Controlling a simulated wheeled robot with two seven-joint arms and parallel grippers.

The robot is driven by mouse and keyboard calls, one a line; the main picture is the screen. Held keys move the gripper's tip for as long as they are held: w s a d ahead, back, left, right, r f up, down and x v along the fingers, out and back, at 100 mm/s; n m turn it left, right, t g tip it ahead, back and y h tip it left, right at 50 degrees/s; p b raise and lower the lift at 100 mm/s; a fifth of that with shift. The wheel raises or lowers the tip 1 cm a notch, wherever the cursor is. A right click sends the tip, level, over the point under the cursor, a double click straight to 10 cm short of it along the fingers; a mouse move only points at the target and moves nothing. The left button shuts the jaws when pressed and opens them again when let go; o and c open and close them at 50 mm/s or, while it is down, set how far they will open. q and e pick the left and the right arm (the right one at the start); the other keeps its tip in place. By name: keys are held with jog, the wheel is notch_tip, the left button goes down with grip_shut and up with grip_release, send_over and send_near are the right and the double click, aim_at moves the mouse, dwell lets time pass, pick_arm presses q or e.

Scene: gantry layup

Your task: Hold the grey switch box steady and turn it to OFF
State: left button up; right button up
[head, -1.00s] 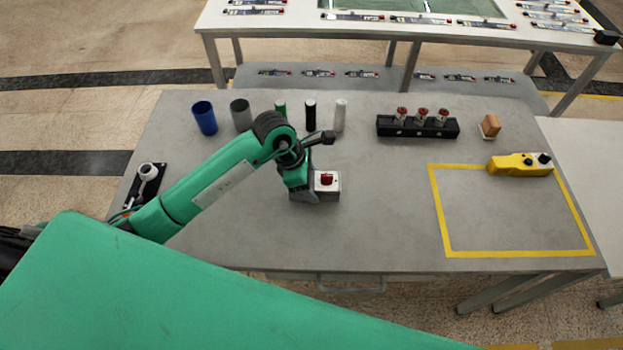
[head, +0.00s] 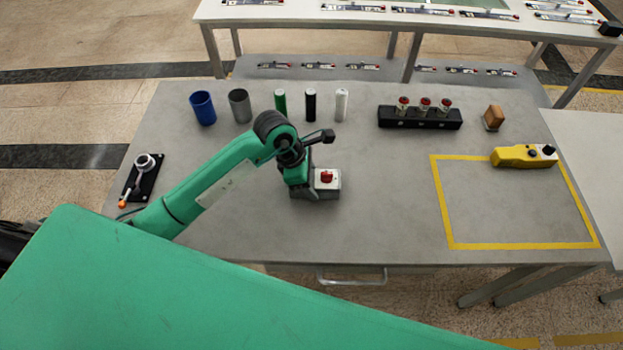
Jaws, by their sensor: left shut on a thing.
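The grey switch box (head: 328,191) stands on the grey table near its middle. It has a pale top plate with a red knob (head: 327,176); the knob's marking is too small to read. My left gripper (head: 302,190) is at the box's left side, shut on the box. Its fingertips are partly hidden by the wrist. No gripper is on the red knob. My right gripper is not in view.
Behind the box stand a blue cup (head: 203,108), a grey cup (head: 240,106) and several upright cylinders. A black rack (head: 420,118) with red-topped pieces, a wooden block (head: 493,118) and a yellow pendant (head: 524,156) are to the right.

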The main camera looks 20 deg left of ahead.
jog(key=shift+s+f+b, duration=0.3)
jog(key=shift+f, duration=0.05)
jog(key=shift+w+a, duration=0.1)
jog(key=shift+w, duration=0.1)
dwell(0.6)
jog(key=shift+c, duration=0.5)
